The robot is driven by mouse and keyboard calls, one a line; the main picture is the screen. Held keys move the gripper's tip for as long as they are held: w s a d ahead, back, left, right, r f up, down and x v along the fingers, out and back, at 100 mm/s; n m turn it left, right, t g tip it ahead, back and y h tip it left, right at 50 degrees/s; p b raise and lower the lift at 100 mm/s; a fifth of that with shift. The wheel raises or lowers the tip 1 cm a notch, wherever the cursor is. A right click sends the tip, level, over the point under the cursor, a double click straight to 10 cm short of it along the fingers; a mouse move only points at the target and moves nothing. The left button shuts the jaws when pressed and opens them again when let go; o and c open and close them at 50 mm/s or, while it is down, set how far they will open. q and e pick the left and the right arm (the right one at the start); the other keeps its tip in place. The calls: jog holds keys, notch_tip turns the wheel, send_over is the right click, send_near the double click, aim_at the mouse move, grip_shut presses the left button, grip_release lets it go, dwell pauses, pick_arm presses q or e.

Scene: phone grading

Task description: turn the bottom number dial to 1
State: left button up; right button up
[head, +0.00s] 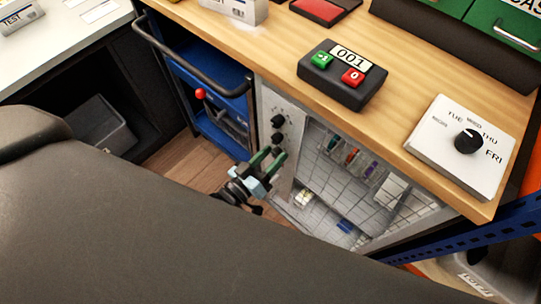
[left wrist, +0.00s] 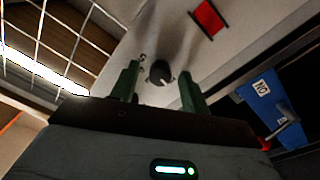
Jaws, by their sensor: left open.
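A grey panel (head: 284,103) on the cabinet front below the wooden counter carries black round dials. An upper dial (head: 278,121) and a lower one (head: 277,138) show in the head view; my gripper may hide others below. My left gripper (head: 270,157) is open in front of the panel, its green fingertips just below the lower visible dial. In the left wrist view, a dark dial (left wrist: 160,73) with a light pointer mark lies between the spread fingers (left wrist: 160,86). Contact is not visible. Its numbers are too small to read. My right gripper is not in view.
A wire-grid door (head: 345,180) is right of the panel. A blue cart (head: 213,85) with a dark rail stands to the left. On the counter are a black button box (head: 343,94) and a white day-dial box (head: 430,158). My dark arm covers the lower left.

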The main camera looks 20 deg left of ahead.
pick_arm(q)
jog(key=v, duration=0.7)
jog(key=shift+s+a, duration=0.15)
jog(key=shift+s, duration=0.2)
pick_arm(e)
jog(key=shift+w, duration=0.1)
